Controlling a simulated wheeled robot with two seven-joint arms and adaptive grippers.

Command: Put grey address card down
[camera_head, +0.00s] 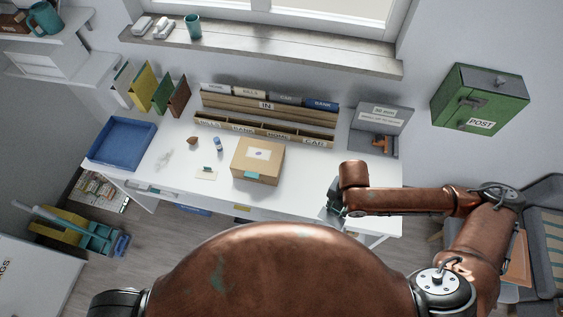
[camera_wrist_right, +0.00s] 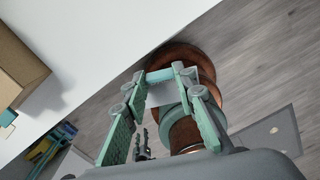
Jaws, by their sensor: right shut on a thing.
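My right gripper (camera_head: 337,205) is at the right front part of the white desk (camera_head: 310,190), to the right of the cardboard box. In the right wrist view the green fingers of my right gripper (camera_wrist_right: 163,95) are around a small, flat, light grey piece, which I take as the grey address card (camera_wrist_right: 160,93). The card is mostly hidden by the fingers and cannot be made out in the head view. The floor and a round copper part show behind the fingers in the wrist view. My left gripper is not in view.
A cardboard box (camera_head: 258,161) with a white label stands mid-desk. A small pale card (camera_head: 206,173) lies to its left. A blue tray (camera_head: 122,143) is at the left end. A green post box (camera_head: 480,99) hangs at right.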

